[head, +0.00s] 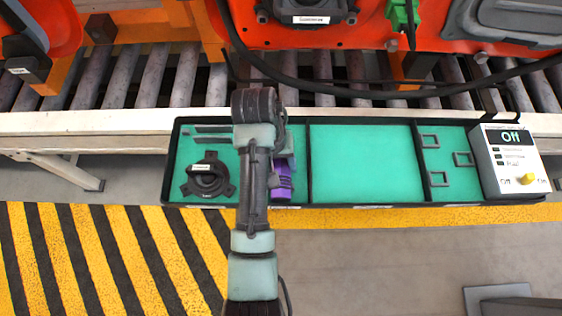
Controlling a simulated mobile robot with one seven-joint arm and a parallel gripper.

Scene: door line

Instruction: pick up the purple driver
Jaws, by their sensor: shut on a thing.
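The purple driver (283,184) shows in the left compartment of a black-rimmed tray (420,206) with a green floor. My arm reaches over it from the bottom of the view and hides part of it. My gripper (284,158) is mostly hidden behind my arm's wrist; it is shut on the purple driver. Whether the driver touches the tray floor I cannot tell.
A black three-lobed part (208,178) lies left of the driver. The middle compartment (360,165) is empty; the right one holds small grey square frames (464,159). A white control box (510,162) reads Off. A black cable (400,94) crosses a roller conveyor (150,75) behind.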

